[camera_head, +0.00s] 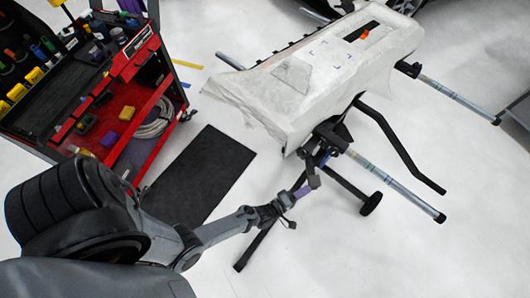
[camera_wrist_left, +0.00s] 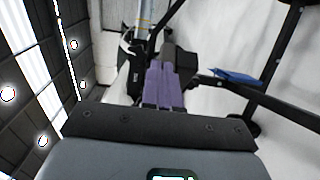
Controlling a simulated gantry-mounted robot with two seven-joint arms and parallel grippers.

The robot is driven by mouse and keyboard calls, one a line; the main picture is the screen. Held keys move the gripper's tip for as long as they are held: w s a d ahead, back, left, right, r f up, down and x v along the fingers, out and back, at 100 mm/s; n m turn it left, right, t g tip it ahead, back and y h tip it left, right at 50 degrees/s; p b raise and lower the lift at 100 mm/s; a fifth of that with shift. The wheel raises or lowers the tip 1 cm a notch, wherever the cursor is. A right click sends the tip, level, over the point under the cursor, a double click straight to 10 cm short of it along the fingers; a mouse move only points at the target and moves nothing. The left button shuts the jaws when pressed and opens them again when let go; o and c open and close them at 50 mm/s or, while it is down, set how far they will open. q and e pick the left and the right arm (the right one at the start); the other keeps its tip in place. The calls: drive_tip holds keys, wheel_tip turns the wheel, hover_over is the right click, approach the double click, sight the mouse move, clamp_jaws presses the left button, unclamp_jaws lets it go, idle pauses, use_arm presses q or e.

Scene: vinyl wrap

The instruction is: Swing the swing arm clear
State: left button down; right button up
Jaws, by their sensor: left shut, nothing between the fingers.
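A work stand holds a pale wrap-covered panel (camera_head: 315,75). A metal tube arm (camera_head: 395,187) with a black end cap sticks out from the stand's near side toward the lower right; I take it for the swing arm. Part of a similar tube (camera_wrist_left: 146,14) shows at the top of the left wrist view. My left gripper (camera_head: 321,160), with purple fingers, is shut and empty by the black joint under the panel's near end. In the left wrist view the purple fingers (camera_wrist_left: 160,72) point at black stand parts; I cannot tell whether they touch. My right gripper is not in view.
A second tube (camera_head: 455,95) sticks out at the stand's far end. A bent black bar (camera_head: 405,150) and a wheeled leg (camera_head: 370,204) lie nearby. A red tool cart (camera_head: 125,115) and black mat (camera_head: 205,175) are at left. Floor at lower right is clear.

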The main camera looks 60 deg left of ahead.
use_arm(q)
drive_tip(key=shift+w+d, duration=0.3)
drive_tip(key=shift+w, duration=0.05)
idle(0.3)
drive_tip(key=shift+s+r, duration=0.1)
drive_tip(key=shift+s, duration=0.05)
